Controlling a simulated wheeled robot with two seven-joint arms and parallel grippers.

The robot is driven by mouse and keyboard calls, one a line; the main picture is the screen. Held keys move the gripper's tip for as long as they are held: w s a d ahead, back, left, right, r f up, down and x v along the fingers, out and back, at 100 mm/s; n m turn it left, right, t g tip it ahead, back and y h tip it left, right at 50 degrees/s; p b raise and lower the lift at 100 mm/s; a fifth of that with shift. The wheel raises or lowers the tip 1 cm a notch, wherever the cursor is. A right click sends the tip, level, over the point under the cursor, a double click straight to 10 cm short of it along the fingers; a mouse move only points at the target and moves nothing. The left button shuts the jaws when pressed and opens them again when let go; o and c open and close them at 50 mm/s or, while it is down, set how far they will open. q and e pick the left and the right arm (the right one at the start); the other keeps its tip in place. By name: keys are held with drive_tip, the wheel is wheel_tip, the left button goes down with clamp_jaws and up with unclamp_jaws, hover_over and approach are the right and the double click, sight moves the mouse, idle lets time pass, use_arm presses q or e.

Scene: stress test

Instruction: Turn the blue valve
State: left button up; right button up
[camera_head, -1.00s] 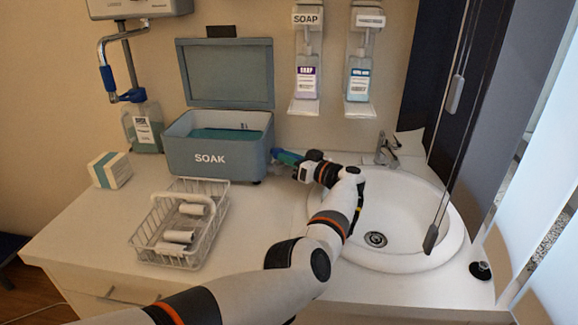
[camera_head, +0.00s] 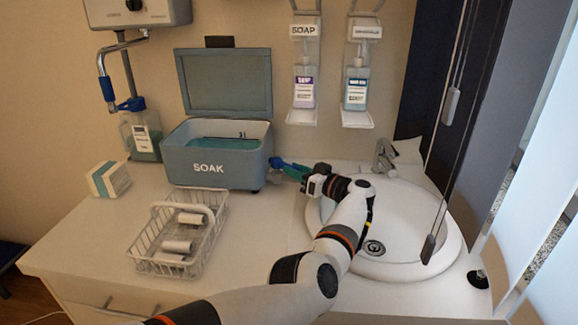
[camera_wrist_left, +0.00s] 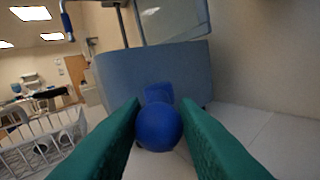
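The blue valve (camera_head: 276,162) is at the lower right side of the grey-blue box marked SOAK (camera_head: 170,160), above the counter. In the left wrist view its round blue knob (camera_wrist_left: 158,127) sits between my green fingertips, with a blue block behind it. My left gripper (camera_head: 292,171) reaches it from the right, beside the sink. The fingers lie close along both sides of the knob; I cannot tell whether they press on it. In the head view the fingers partly cover the valve. My right gripper is not in view.
The box's lid stands open. A white wire basket (camera_head: 150,240) with white rolls is at the left front, near a small carton (camera_head: 108,179). The sink (camera_head: 440,262) with its tap (camera_head: 384,158) is at the right. Soap dispensers (camera_head: 304,92) hang on the wall.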

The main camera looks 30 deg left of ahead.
use_arm(q)
drive_tip(key=s+d, duration=0.1)
drive_tip(key=d, duration=0.8)
drive_tip(key=shift+s, duration=0.15)
